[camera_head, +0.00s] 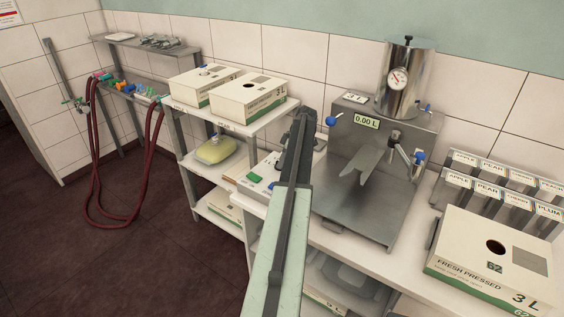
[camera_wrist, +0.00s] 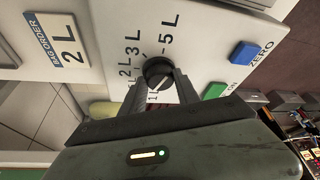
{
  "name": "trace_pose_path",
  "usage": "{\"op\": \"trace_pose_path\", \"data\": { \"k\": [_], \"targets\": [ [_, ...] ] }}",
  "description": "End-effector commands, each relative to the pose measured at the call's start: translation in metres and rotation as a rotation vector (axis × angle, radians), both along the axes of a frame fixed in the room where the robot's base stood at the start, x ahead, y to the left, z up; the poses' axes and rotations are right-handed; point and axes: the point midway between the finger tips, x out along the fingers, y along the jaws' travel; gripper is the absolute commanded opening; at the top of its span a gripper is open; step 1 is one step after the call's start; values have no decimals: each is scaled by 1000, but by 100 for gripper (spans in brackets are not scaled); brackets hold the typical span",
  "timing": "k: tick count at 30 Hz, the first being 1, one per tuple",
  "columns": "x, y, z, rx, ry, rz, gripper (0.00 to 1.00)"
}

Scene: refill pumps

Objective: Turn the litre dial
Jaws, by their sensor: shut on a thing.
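The litre dial (camera_wrist: 157,70) is a small round black knob on a pale panel in the wrist view. Marks for 1, 2, 3 and 5 L stand around it. My gripper (camera_wrist: 160,78) has a finger on each side of the knob and is shut on it. I cannot tell which mark the knob points at. In the head view the control panel (camera_head: 257,177) shows beside my arm, which hides the dial and my fingertips.
A green ON button (camera_wrist: 215,91) and a blue ZERO button (camera_wrist: 246,53) sit close right of the dial. The steel filler (camera_head: 375,150) reads 0.00 L. A 3 L carton (camera_head: 480,250) stands right; cartons (camera_head: 248,97) stand on the left shelf.

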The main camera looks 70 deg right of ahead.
Motion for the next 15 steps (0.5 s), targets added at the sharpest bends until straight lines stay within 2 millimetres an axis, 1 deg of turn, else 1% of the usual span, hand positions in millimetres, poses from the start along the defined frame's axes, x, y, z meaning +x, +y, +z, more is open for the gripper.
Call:
{"op": "trace_pose_path", "data": {
  "k": [1,6,15],
  "targets": [
    [4,-3,0,-1,-5,41,0],
    [4,-3,0,-1,-5,179,0],
    [4,-4,0,-2,-3,344,0]
  ]
}}
